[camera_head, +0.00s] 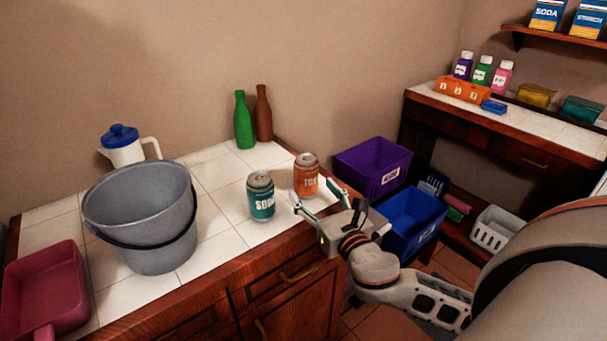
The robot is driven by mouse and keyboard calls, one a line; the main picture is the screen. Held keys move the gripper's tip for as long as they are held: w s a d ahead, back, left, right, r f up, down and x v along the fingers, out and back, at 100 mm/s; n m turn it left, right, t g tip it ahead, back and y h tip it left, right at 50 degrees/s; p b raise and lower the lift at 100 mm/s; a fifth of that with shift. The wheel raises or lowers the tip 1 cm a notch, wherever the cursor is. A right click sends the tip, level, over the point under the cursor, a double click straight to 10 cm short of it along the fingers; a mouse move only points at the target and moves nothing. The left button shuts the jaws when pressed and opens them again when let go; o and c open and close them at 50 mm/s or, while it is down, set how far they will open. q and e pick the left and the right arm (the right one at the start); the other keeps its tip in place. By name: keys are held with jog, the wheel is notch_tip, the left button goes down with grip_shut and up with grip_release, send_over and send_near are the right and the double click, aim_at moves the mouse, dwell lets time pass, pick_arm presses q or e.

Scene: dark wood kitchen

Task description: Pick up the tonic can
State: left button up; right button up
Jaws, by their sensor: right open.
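The orange tonic can (306,176) stands upright on the white tiled counter (215,215), near its right edge. Only part of its label, "TON", shows. A teal soda can (261,197) stands upright just left of it. My right gripper (317,196) is open, with its fingers pointing toward the tonic can. One finger is in front of the can's lower part and the other is at its right. I cannot tell whether a finger touches the can. My left gripper is not in view.
A grey bucket (140,218), a white jug (125,148) and a pink dustpan (45,290) occupy the counter's left side. Green (243,122) and brown (263,114) bottles stand at the back. Purple (370,166) and blue (408,220) bins are beyond the counter's right edge.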

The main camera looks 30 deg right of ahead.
aim_at(311, 186)
jog(key=w, duration=0.2)
jog(key=w+d, duration=0.1)
jog(key=w, duration=0.3)
jog(key=shift+d+f, duration=0.1)
jog(key=shift+d, duration=0.15)
jog(key=shift+s, duration=0.1)
jog(key=c, duration=1.3)
